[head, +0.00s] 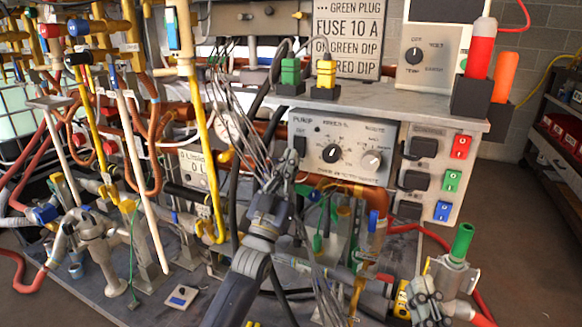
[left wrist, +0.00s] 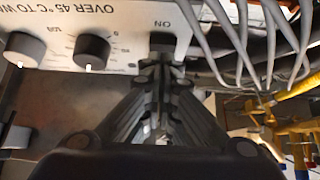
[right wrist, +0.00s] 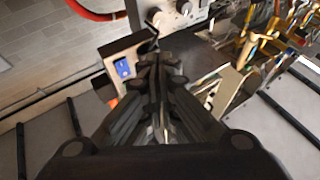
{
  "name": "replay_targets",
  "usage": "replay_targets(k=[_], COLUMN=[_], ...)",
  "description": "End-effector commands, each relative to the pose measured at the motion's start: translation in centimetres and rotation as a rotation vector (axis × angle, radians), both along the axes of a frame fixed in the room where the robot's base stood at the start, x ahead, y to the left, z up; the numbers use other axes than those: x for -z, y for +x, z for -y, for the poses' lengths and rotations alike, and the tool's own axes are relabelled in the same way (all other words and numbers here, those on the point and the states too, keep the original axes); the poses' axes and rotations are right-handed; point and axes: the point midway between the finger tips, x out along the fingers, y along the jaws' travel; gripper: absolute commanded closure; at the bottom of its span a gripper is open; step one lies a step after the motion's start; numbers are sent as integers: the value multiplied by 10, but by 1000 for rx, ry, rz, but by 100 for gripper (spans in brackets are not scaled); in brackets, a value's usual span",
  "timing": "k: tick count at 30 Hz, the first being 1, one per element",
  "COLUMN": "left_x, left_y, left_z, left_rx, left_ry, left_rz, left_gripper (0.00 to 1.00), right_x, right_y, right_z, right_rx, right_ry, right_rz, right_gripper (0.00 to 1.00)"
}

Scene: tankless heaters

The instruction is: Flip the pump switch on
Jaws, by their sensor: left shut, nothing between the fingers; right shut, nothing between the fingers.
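The pump panel (head: 345,178) is a grey-white box with black and grey knobs under the bench top. Its switch (head: 299,146) is a dark rocker at the panel's left edge. In the left wrist view, upside down, the switch (left wrist: 170,43) lies by the letters ON, just beyond my fingertips. My left gripper (head: 285,163) is shut and empty just below and left of the switch; I cannot tell whether it touches. Its fingers also show in the left wrist view (left wrist: 160,65). My right gripper (head: 424,288) is shut and empty, low at the right, away from the panel.
Red, green and blue rocker switches (head: 452,180) sit right of the panel. Grey cables (head: 232,120) hang close to my left gripper. A green-capped post (head: 462,242) stands by my right gripper. Pipes crowd the left; open floor (head: 530,220) lies at the right.

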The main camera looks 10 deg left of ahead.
Motion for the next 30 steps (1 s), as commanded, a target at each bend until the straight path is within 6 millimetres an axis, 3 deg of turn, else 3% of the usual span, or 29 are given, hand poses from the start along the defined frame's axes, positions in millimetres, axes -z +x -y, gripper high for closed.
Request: replay_targets(k=[7, 19, 22, 30], left_x=[0, 5, 6, 6], left_y=[5, 10, 10, 10], left_z=[2, 3, 3, 2], left_rx=[0, 1, 1, 0], left_ry=[0, -2, -4, -3], left_rz=[0, 3, 12, 12], left_gripper=[100, 100, 100, 100], right_x=[-8, -4, -19, -17], right_y=[-4, -2, -10, -8], right_z=[0, 0, 0, 0], right_rx=[-2, -3, -6, -5], right_ry=[13, 8, 30, 26], right_rz=[45, 27, 107, 92], right_gripper=[100, 100, 100, 100])
